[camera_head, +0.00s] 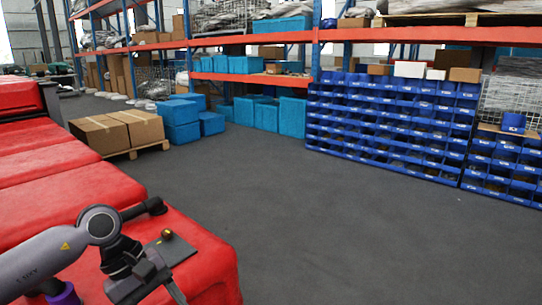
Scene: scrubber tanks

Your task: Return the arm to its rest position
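My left arm (50,262) comes in from the lower left, grey with a round joint (100,226). My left gripper (152,274) is dark and sits low over the near end of a red scrubber tank (205,262). Its fingers are small and partly merge with dark parts around them, so I cannot tell whether they are open or shut. I see nothing clearly held. A small grey plate with a yellow-and-red knob (167,235) is just beside the gripper. My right arm and gripper are out of view.
More red tank surfaces (75,182) run along the left. Cardboard boxes (118,128) on a pallet and blue crates (180,122) stand behind. A rack of blue bins (390,125) lines the right. The grey floor (330,220) between is clear.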

